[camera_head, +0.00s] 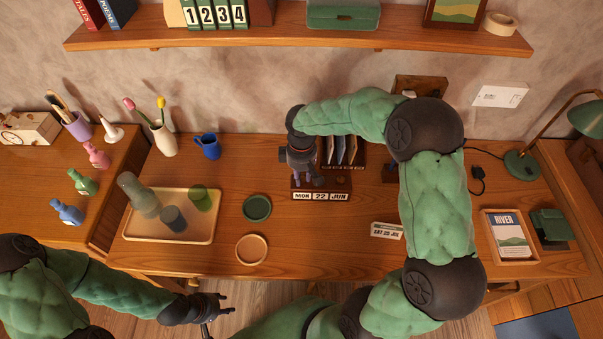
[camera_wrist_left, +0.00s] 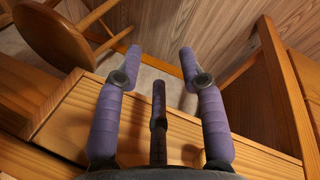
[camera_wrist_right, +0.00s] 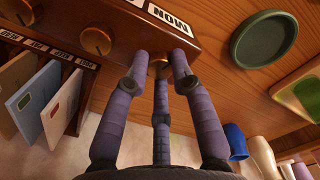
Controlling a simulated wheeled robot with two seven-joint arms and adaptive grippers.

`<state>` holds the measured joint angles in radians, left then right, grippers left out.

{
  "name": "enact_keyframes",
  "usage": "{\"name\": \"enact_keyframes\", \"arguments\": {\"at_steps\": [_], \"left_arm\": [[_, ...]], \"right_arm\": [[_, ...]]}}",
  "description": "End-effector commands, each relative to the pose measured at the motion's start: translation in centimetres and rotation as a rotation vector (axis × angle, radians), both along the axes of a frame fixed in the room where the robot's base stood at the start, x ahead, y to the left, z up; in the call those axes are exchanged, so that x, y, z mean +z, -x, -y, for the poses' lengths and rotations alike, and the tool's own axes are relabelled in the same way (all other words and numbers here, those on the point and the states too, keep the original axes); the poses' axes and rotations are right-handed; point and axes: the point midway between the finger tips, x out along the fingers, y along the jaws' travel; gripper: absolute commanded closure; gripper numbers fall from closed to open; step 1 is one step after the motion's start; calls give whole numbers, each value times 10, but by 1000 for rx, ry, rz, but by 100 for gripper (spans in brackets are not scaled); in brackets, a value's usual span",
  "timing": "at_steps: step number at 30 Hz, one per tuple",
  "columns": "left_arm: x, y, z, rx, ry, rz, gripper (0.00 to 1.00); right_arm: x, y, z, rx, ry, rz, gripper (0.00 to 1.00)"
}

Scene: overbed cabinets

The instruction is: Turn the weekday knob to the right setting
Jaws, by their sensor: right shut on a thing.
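The wooden calendar block (camera_head: 321,196) stands on the desk and reads MON 22 JUN; in the right wrist view its front (camera_wrist_right: 130,22) appears upside down. My right gripper (camera_head: 308,182) reaches down over the block's left end. In the right wrist view its purple fingers (camera_wrist_right: 160,58) are closed around the weekday knob (camera_wrist_right: 157,62), mostly hidden, beside the MON window. Another round knob (camera_wrist_right: 97,40) is uncovered. A small card (camera_head: 387,231) on the desk appears to read SAT 20 JUL. My left gripper (camera_head: 222,303) is open and empty in front of the desk; its spread fingers (camera_wrist_left: 160,65) show too.
A card rack (camera_head: 343,152) stands right behind the calendar. A green dish (camera_head: 257,208) and a tan ring-shaped dish (camera_head: 252,249) lie to its left, near a tray (camera_head: 200,236) with glassware.

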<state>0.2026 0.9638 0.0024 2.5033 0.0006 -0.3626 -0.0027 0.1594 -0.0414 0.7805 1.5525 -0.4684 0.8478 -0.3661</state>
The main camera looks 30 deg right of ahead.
Motion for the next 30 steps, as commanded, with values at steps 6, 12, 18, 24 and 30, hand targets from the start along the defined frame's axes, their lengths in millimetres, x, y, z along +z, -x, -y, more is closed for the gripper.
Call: {"name": "enact_keyframes", "arguments": {"at_steps": [6,12,18,24,30], "left_arm": [[6,0,0,0,0,0,60],[8,0,0,0,0,0,60],[9,0,0,0,0,0,60],[9,0,0,0,0,0,60],[9,0,0,0,0,0,60]], "right_arm": [[0,1,0,-166,0,-4,100],[-1,1,0,-288,0,-4,100],[-1,1,0,-362,0,-4,100],[-1,1,0,-392,0,-4,100],[-1,1,0,-395,0,-4,100]]}}
